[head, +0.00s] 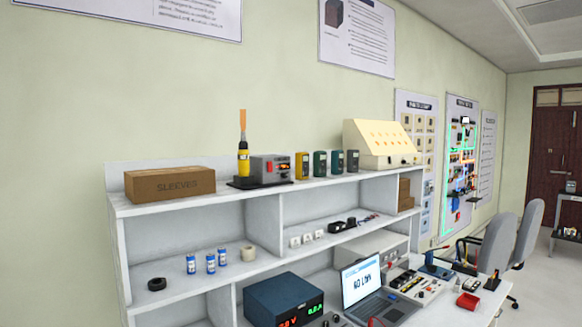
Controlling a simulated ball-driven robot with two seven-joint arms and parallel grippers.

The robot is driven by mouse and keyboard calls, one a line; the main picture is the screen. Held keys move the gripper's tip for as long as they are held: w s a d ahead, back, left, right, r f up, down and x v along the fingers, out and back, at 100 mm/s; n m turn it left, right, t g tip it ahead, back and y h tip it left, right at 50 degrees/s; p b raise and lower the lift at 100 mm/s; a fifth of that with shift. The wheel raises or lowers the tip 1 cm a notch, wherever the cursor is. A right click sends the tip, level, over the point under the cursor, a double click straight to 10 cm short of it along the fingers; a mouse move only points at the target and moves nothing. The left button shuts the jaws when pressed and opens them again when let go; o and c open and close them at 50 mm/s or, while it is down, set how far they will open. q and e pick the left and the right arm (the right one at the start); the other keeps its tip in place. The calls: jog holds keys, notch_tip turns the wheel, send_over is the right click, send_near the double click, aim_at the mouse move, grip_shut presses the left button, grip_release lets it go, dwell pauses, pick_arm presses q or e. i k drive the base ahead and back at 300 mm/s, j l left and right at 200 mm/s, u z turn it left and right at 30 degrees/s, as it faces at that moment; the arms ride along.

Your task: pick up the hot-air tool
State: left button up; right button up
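The hot-air tool (243,163) has a yellow body and a long orange upper part. It stands upright on the top shelf of the white shelf unit, at the left end of a dark base. A grey control box (270,168) with a small lit red display sits right beside it on the same base. The tool's lower end meets the dark base; I cannot tell how it is seated. Neither of my grippers is in view.
A brown box marked SLEEVES (170,184) is left of the tool on the top shelf (215,200). Several small meters (320,163) and a cream sloped console (378,144) stand to the right. Below are a laptop (372,295) and a blue power supply (284,301).

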aim_at(242, 154)
jog(key=i+j+z, duration=0.15)
jog(key=j+z, duration=0.3)
jog(key=j, duration=0.2)
jog(key=j+z, duration=0.4)
jog(key=j, duration=0.25)
jog(key=j+z, duration=0.45)
jog(key=j, duration=0.25)
jog(key=j+u, duration=0.15)
jog(key=j, duration=0.55)
jog(key=i+j+u, duration=0.1)
jog(key=j, duration=0.55)
jog(key=i, duration=0.05)
